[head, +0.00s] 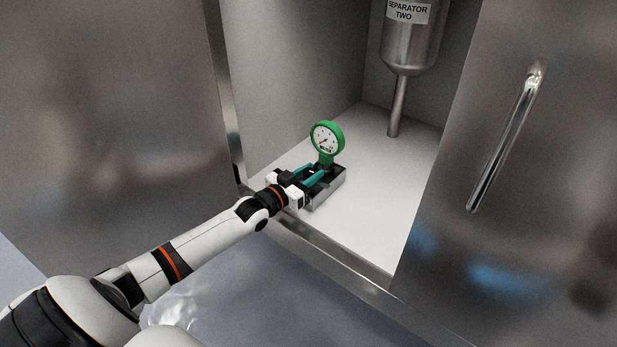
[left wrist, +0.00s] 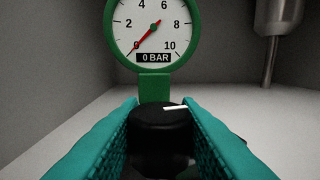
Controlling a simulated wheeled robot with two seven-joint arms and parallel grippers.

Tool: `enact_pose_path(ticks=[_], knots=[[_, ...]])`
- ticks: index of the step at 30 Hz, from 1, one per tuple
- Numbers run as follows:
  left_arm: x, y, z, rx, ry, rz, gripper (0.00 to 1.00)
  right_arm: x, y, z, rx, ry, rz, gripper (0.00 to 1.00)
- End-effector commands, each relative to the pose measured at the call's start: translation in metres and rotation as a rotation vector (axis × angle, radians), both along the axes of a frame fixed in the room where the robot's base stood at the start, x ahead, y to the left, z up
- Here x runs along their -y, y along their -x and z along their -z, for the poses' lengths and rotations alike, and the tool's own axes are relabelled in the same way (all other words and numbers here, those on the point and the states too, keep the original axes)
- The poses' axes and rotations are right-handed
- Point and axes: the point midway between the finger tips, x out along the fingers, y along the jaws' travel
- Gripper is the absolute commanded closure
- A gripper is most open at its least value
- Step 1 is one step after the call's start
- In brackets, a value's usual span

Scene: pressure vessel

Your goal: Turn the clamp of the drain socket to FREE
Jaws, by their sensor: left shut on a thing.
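A green-rimmed pressure gauge (head: 327,137) stands upright in a low metal socket (head: 328,190) on the cabinet floor. In the left wrist view the gauge (left wrist: 153,32) reads 0 BAR, its red needle at lower left. In front of its green stem is a black knob (left wrist: 160,117), apparently the clamp, with a white mark pointing right. My left gripper (head: 313,175) has its teal fingers on either side of this knob and is shut on it. The fingers hide the knob's sides, and no FREE lettering can be read. My right gripper is not in view.
A metal door with a bar handle (head: 508,135) stands at the right. The cabinet floor (head: 375,210) right of the socket is clear. A raised sill (head: 330,255) runs along the front.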

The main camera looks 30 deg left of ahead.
Motion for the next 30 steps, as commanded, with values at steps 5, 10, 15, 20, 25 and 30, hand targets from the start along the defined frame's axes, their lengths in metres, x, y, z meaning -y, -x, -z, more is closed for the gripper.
enact_pose_path(ticks=[5, 10, 15, 20, 25, 30], knots=[[0.002, -0.002, -0.002, 0.009, -0.008, 0.099, 0.93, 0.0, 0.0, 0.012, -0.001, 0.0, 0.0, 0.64], [0.002, -0.001, -0.003, 0.007, -0.003, 0.163, 0.93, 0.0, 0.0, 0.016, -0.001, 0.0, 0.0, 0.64], [0.001, 0.001, -0.002, 0.003, 0.002, 0.186, 0.93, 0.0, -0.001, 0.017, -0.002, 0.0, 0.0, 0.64], [0.001, 0.001, -0.002, 0.001, 0.004, 0.187, 0.93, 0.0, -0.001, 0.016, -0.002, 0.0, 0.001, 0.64], [0.002, 0.001, -0.001, 0.001, 0.004, 0.186, 0.62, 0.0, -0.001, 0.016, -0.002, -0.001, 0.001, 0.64], [0.0, 0.001, -0.001, -0.001, 0.002, 0.184, 0.48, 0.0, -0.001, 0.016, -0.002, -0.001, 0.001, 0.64]])
